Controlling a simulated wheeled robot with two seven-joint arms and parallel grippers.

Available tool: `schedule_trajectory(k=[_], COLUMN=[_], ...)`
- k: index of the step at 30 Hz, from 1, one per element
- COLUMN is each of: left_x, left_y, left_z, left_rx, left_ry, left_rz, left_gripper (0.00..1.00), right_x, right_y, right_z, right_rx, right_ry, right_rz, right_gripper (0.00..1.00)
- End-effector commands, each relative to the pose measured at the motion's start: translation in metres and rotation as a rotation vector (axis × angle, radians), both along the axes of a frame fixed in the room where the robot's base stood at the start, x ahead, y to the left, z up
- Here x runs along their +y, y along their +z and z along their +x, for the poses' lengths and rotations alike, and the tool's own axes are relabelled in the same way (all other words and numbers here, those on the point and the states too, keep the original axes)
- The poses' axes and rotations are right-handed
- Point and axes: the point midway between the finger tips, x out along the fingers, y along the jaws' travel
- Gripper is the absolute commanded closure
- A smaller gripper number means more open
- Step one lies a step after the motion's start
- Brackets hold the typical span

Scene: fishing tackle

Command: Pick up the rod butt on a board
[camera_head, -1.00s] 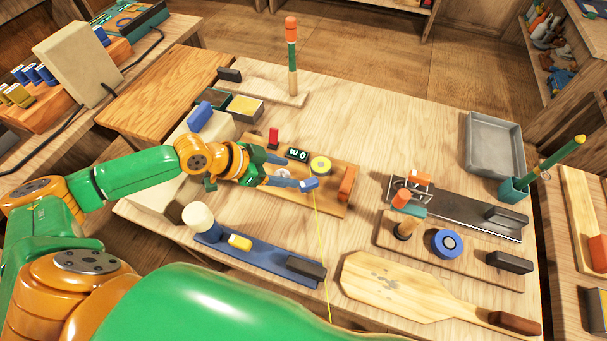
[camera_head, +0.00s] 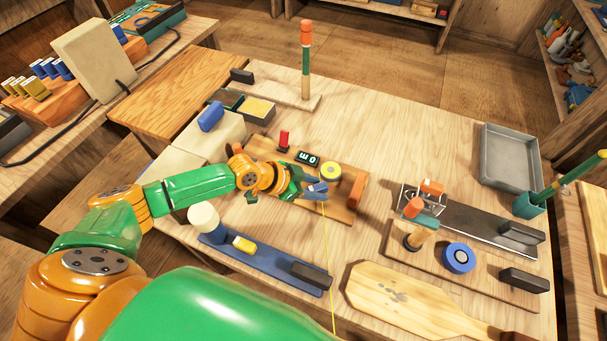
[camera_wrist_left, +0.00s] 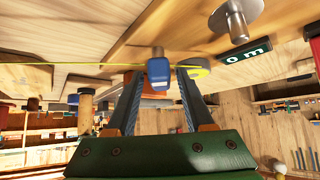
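An upright rod butt (camera_head: 306,62), with an orange top, a dark green middle and a pale lower part, stands on a narrow pale board (camera_head: 278,91) at the back of the table. The board has a dark block handle at its left end. My left gripper (camera_head: 311,189) is well in front of it, over the wooden board with the line counter. My right gripper is not in view.
A yellow line (camera_head: 328,265) runs from the gripper area to the front edge. The line counter (camera_head: 307,158) and a yellow spool (camera_head: 331,171) are close to the gripper. A grey tray (camera_head: 510,158) is at the right. The table's back middle is clear.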

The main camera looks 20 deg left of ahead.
Motion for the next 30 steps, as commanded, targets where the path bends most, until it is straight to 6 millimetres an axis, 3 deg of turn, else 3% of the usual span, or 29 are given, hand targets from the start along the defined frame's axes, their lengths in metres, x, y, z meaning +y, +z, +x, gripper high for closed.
schedule_trajectory(k=[1,5,30], left_x=[0.0001,0.0002,0.0003], left_y=[0.0000,0.0001,0.0006], left_z=[-0.0001,0.0000,0.0001], left_rx=[0.000,0.000,0.000], left_ry=[0.000,0.000,0.001], left_rz=[0.000,0.000,-0.001], left_gripper=[0.65,1.00,1.00], right_x=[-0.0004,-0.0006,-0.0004], right_y=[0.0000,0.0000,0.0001], right_z=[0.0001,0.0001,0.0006], right_rx=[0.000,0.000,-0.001], right_ry=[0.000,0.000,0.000], right_rz=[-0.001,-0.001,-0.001], right_gripper=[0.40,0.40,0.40])
